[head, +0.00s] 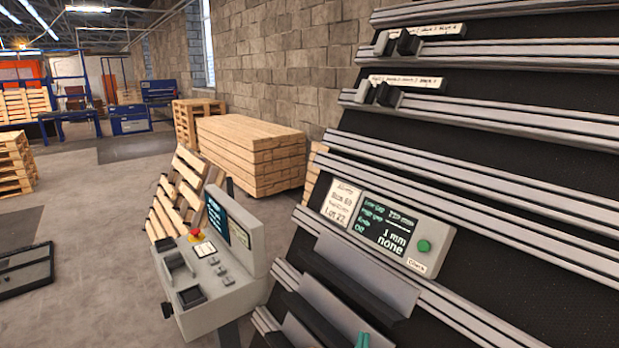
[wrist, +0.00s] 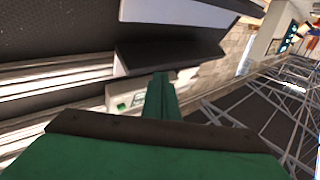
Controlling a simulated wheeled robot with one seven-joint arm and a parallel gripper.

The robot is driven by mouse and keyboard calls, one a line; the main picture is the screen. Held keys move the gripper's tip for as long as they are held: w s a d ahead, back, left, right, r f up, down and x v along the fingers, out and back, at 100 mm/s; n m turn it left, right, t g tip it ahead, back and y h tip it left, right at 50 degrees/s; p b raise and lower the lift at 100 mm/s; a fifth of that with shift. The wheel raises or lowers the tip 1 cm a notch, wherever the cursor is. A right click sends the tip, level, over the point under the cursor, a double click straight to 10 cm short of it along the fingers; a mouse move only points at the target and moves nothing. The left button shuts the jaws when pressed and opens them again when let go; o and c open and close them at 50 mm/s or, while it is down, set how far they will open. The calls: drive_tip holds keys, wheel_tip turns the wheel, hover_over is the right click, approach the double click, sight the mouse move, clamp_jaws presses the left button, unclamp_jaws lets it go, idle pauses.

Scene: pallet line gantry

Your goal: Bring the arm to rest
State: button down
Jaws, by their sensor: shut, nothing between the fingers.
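My gripper (wrist: 162,95) shows in the wrist view as green fingers pressed together in the middle of the picture, with nothing between them. Beyond the fingertips are a dark ledge and a pale panel of the rack. In the head view only a small green tip (head: 362,340) shows at the bottom edge, in front of the rack's lower shelves. The rest of my arm is out of the head view.
A sloped black rack with grey rails (head: 480,190) fills the right side. It carries a display box (head: 388,228) with a green button. A control console (head: 212,270) stands left of it. Stacked timber (head: 250,152) lies by the brick wall. Open floor lies at left.

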drive_tip(key=s+a+f+n+y, duration=0.1)
drive_tip(key=s+a+f, duration=0.2)
drive_tip(key=s+f, duration=0.25)
drive_tip(key=s+a+f+n+g+y, duration=0.1)
drive_tip(key=s+a+f, duration=0.1)
drive_tip(key=s+f, duration=0.35)
drive_tip(key=s+a+f+n+y, duration=0.1)
drive_tip(key=s+a+f, duration=0.2)
drive_tip(key=s+f, duration=0.25)
drive_tip(key=s+a+f+y, duration=0.1)
drive_tip(key=s, duration=0.9)
drive_tip(key=s+a+f+g+y, duration=0.1)
drive_tip(key=s+a, duration=0.1)
drive_tip(key=s, duration=0.9)
drive_tip(key=shift+s+n+g, duration=0.2)
drive_tip(key=shift+n+g, duration=0.1)
drive_tip(key=shift+n, duration=0.1)
